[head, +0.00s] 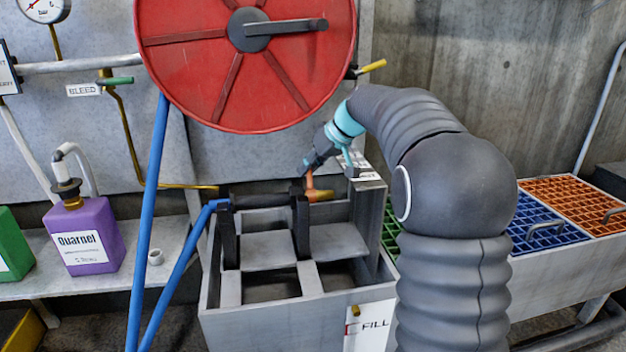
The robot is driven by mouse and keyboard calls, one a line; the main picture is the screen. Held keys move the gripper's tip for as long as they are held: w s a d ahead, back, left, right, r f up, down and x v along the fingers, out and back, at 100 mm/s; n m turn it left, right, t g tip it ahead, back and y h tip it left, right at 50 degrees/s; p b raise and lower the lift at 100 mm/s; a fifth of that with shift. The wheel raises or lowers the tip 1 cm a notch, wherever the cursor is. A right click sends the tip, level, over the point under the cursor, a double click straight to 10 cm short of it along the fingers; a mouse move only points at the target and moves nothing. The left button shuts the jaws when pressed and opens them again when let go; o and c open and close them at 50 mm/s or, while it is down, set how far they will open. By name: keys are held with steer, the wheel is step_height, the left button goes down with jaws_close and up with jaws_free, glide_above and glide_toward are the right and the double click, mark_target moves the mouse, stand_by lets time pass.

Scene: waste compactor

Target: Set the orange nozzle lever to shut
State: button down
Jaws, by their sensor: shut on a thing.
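The orange nozzle lever (311,182) stands up from a dark nozzle (262,199) with a brass-coloured tip (322,196). The nozzle lies across two black uprights over a grey open-topped bin (225,290). My gripper (308,171) reaches down from the upper right and is shut on the lever's upper part. Its fingers partly hide the lever, so the exact contact is hard to see. A blue hose (185,262) joins the nozzle's left end.
A large red reel (190,60) hangs above the nozzle. A yellow-handled valve (372,66) sits at its right. A purple jug (83,238) stands on the left shelf. Blue (545,222) and orange (580,200) grates lie at the right, behind my arm.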

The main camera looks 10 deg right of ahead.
steer(key=shift+s, duration=0.1)
steer(key=c, duration=1.2)
jaws_free()
steer(key=shift+o, duration=0.2)
steer(key=shift+r, duration=0.1)
steer(key=v, duration=1.2)
